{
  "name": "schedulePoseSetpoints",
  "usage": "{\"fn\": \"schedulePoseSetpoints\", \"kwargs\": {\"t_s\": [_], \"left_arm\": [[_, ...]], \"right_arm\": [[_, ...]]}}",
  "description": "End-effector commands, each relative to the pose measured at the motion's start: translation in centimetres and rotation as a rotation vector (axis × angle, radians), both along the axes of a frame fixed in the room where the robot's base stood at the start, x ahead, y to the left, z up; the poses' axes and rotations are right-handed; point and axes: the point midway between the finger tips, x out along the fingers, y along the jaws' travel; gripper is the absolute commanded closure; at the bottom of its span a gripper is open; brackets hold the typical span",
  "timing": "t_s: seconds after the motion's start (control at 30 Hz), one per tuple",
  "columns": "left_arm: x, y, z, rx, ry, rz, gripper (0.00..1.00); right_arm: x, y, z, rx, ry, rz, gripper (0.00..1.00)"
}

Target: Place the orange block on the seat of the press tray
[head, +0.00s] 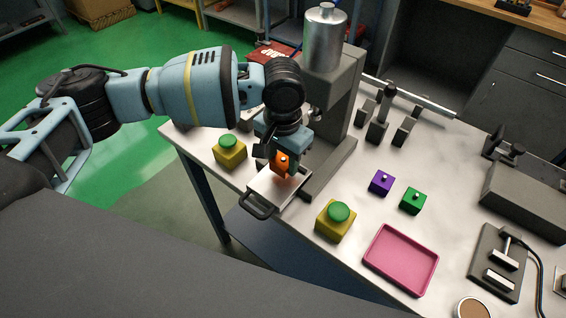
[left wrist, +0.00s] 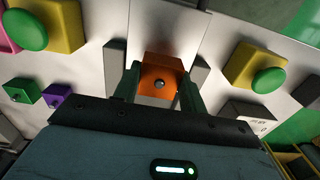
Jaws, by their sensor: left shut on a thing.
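The orange block (head: 283,165) is held between the fingers of my left gripper (head: 281,158), low over the press tray. It also shows between the two fingers in the left wrist view (left wrist: 161,68), with a small round knob on it. The press tray (head: 268,188) is a pale plate with a dark handle, pulled out in front of the press. The block and fingers hide part of the tray, including its seat. I cannot tell whether the block touches the tray. My right gripper is not in view.
The grey press (head: 335,110) with its silver cylinder (head: 324,38) stands right behind the gripper. Yellow boxes with green buttons flank the tray, one left (head: 229,153) and one right (head: 335,222). Purple (head: 382,183) and green (head: 413,201) blocks and a pink tray (head: 400,260) lie to the right.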

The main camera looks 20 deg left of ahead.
Motion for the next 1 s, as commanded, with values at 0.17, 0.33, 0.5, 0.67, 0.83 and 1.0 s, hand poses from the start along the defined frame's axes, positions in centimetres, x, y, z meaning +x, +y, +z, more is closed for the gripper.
{"fn": "schedulePoseSetpoints", "kwargs": {"t_s": [0.17, 0.33, 0.5, 0.67, 0.83, 1.0], "left_arm": [[0.0, 0.0, -2.0, -0.001, 0.001, 0.001, 0.86], [0.0, 0.0, -1.9, -0.001, -0.001, 0.0, 0.86], [0.0, 0.0, -2.1, -0.001, -0.001, 0.0, 0.86], [0.0, 0.0, -2.2, -0.001, 0.0, 0.0, 0.39], [0.0, 0.0, -2.2, -0.001, 0.0, 0.0, 0.37], [0.0, 0.0, -2.1, 0.0, 0.0, 0.0, 0.37]], "right_arm": [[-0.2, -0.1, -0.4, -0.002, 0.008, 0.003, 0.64], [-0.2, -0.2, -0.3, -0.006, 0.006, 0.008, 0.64], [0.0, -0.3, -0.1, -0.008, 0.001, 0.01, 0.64], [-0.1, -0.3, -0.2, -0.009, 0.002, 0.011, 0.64], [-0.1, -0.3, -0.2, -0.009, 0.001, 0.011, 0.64], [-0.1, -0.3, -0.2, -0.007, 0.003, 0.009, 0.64]]}}
